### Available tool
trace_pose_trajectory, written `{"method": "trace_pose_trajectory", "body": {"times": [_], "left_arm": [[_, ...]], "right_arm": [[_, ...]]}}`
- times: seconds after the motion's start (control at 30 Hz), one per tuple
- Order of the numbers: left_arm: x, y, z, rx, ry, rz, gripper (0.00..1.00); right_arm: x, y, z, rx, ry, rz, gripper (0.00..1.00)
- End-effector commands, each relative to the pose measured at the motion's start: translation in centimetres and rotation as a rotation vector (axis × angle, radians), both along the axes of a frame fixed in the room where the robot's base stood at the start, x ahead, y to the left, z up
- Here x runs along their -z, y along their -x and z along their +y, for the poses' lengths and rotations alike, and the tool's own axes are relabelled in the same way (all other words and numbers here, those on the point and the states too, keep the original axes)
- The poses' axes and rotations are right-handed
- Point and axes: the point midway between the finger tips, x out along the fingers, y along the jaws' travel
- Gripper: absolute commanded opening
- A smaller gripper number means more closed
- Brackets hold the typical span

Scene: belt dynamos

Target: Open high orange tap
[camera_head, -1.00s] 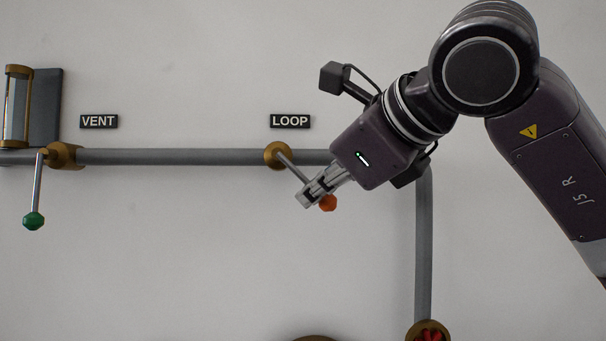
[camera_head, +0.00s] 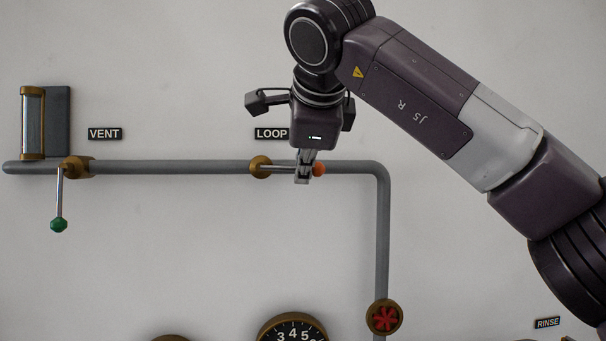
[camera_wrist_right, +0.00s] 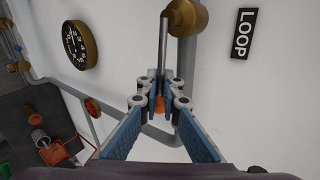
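The high orange tap has a brass body (camera_head: 260,167) on the upper pipe, under the LOOP label. Its metal lever lies level along the pipe, pointing right, with an orange knob (camera_head: 319,169) at its end. My right gripper (camera_head: 303,176) comes down from above and is shut on the lever, just left of the knob. In the right wrist view the lever (camera_wrist_right: 164,45) runs from the brass body (camera_wrist_right: 184,17) in between the fingertips (camera_wrist_right: 160,82). The orange knob (camera_wrist_right: 159,106) shows between the fingers. My left gripper is not in view.
A red handwheel (camera_head: 384,317) sits low on the vertical pipe (camera_head: 382,240). A dial (camera_head: 292,331) shows at the bottom edge. The wall between them is clear.

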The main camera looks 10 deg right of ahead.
Motion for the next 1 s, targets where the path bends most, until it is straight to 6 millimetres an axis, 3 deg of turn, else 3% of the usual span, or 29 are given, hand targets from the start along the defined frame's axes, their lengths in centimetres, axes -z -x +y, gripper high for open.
{"method": "trace_pose_trajectory", "body": {"times": [0.2, 0.6, 0.63, 0.8, 1.0], "left_arm": [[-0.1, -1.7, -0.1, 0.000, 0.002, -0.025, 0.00], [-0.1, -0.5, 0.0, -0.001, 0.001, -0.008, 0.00], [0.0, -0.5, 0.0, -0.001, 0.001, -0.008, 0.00], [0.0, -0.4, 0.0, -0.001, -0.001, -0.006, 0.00], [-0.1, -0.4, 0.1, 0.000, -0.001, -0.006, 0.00]], "right_arm": [[0.0, -0.1, 0.0, 0.000, 0.042, 0.005, 0.00], [-0.1, -0.2, -0.1, 0.001, 0.047, 0.004, 0.00], [-0.1, -0.2, -0.1, 0.001, 0.047, 0.004, 0.07], [-0.2, -0.2, -0.1, 0.001, 0.044, 0.002, 0.23], [-0.3, -0.2, 0.0, 0.000, 0.042, 0.000, 0.23]]}}
